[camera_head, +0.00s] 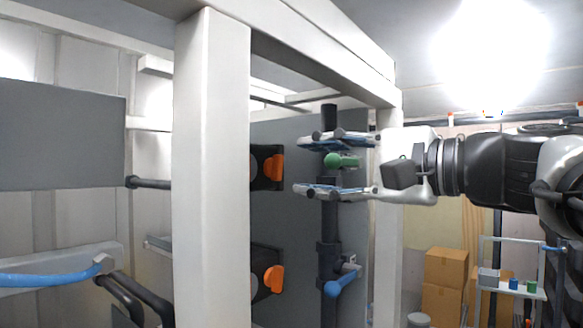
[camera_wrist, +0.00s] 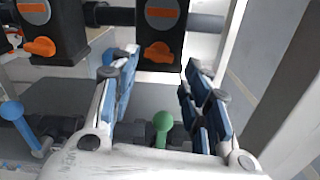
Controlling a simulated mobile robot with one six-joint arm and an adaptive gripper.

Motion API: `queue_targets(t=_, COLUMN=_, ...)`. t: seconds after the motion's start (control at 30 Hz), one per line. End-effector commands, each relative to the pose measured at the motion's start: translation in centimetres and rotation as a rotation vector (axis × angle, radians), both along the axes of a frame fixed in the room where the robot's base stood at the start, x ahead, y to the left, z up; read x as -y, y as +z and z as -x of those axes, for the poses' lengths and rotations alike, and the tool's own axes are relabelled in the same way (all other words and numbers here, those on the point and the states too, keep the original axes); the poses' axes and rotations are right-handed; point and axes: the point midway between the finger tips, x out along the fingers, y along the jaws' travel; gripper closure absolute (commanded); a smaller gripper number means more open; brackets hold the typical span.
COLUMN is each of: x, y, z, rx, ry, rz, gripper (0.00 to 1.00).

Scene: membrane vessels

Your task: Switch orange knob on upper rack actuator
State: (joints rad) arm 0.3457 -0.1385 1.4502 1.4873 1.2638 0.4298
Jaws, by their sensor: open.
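The upper orange knob (camera_head: 274,167) sits on a black actuator (camera_head: 257,168) behind the pale rack post in the head view. In the wrist view the same knob (camera_wrist: 158,53) shows ahead, between my two fingers, on its black actuator (camera_wrist: 161,22). My gripper (camera_head: 303,167) is open and empty. It reaches in from the right, one finger above the other, with its tips apart from the knob. In the wrist view the gripper (camera_wrist: 160,66) has its fingers to either side of the knob. A green ball handle (camera_head: 340,160) lies between the fingers, nearer the palm.
A lower orange knob (camera_head: 272,280) sits on a second actuator and shows at left in the wrist view (camera_wrist: 40,46). A blue handle (camera_head: 340,285) hangs on the dark vertical pipe (camera_head: 328,228). The pale post (camera_head: 210,160) stands left. Boxes (camera_head: 445,268) stand at back right.

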Motion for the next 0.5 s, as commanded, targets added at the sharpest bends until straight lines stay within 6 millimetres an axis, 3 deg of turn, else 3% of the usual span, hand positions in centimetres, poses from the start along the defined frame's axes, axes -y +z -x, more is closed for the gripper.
queue_targets(t=0.13, x=1.19, y=-0.02, z=0.86, rx=-0.001, ry=-0.002, rz=0.000, gripper=0.57)
queue_targets(t=0.5, x=1.36, y=-0.03, z=1.08, rx=-0.001, ry=0.001, rz=-0.001, gripper=0.57)
